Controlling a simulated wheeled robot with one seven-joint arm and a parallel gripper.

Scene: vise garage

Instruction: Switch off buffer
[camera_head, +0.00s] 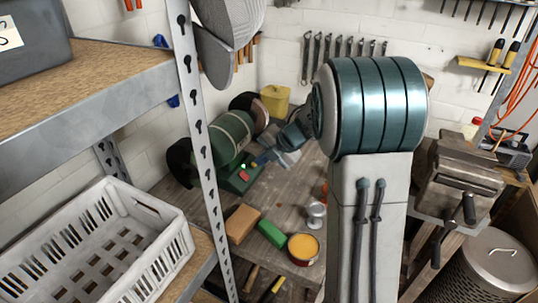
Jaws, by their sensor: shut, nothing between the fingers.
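The buffer (231,138) stands at the back of the workbench, left of centre. It has a green motor body, with one dark wheel at its left end and another wheel at its upper right. On its green base (234,183) a small red spot and a small bright green spot show; I cannot tell from them whether it is on. My gripper (263,158) is shut and empty, small in the view, with its tips just right of the base near these spots. I cannot tell whether it touches. My arm hides the workbench on the right.
A metal shelf post (203,150) stands in front of the buffer's left part. A white crate (165,235) is on the lower shelf. A brown block (242,223), green block (271,233) and orange-filled tin (303,248) lie on the bench. A vise (463,180) is at right.

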